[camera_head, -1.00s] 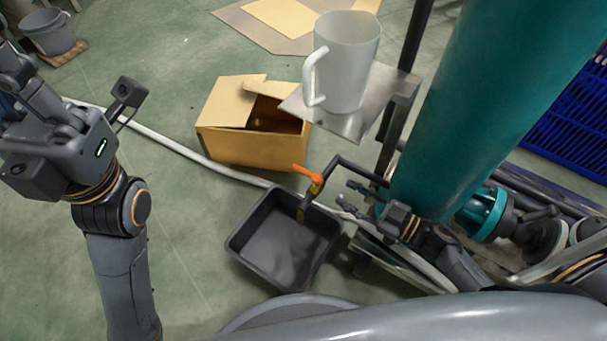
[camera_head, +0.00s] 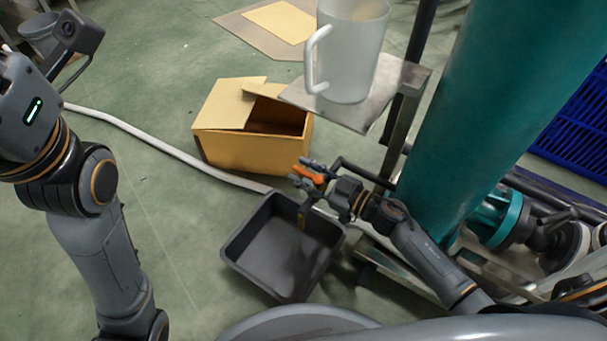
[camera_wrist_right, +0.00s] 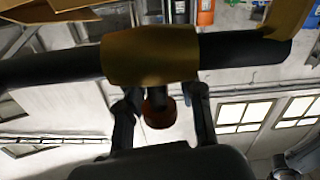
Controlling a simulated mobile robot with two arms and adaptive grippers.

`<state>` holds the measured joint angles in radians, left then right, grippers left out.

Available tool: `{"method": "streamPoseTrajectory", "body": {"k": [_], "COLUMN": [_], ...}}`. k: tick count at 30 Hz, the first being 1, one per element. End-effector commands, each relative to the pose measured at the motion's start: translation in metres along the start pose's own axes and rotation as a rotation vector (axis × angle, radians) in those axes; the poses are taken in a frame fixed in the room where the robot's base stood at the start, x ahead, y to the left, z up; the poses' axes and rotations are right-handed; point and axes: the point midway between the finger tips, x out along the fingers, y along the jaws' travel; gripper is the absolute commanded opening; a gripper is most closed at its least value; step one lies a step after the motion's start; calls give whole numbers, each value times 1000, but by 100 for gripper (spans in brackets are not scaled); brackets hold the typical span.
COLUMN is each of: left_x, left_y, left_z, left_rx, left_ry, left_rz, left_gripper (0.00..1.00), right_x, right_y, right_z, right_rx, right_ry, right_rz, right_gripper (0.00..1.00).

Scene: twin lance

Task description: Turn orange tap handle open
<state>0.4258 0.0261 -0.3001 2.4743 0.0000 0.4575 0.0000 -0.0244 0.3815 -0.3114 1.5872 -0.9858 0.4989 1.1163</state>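The orange tap handle (camera_head: 309,175) sits on top of the brass tap at the end of a dark pipe, above the black tray. My right gripper (camera_head: 304,173) reaches it from the right, with one finger on either side of the handle. In the right wrist view, a dark reddish knob-like part (camera_wrist_right: 160,108) lies between the two spread fingers (camera_wrist_right: 163,112), with gaps beside it. The brass spout (camera_head: 301,217) points down over the tray. A brass tap body (camera_wrist_right: 150,55) and dark pipe cross the wrist view. My left gripper is outside the picture.
The black tray (camera_head: 238,247) stands on the floor below the tap. An open cardboard box (camera_head: 245,150) is behind it. A translucent jug (camera_head: 352,55) stands on a metal shelf (camera_head: 378,112) above. A teal column (camera_head: 480,110) and pipework fill the right. A white hose (camera_head: 150,140) crosses the floor.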

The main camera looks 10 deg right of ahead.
Motion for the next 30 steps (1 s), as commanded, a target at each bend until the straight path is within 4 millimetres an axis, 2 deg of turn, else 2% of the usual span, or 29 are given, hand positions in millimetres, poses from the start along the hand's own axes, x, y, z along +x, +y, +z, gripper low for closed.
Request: {"method": "streamPoseTrajectory", "body": {"k": [10, 15, 23, 30], "left_x": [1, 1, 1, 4], "left_y": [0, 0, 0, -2], "left_z": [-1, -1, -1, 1], "left_rx": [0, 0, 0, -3], "left_ry": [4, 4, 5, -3], "left_rz": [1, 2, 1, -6], "left_gripper": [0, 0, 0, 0], "right_x": [4, 3, 3, 4], "right_y": [0, 0, 0, -4], "right_z": [0, 0, 0, -2], "right_rx": [0, 0, 0, -2], "right_ry": [-1, 0, 0, 18], "right_rz": [0, 0, -1, -111], "right_gripper": [34, 0, 0, 0]}}
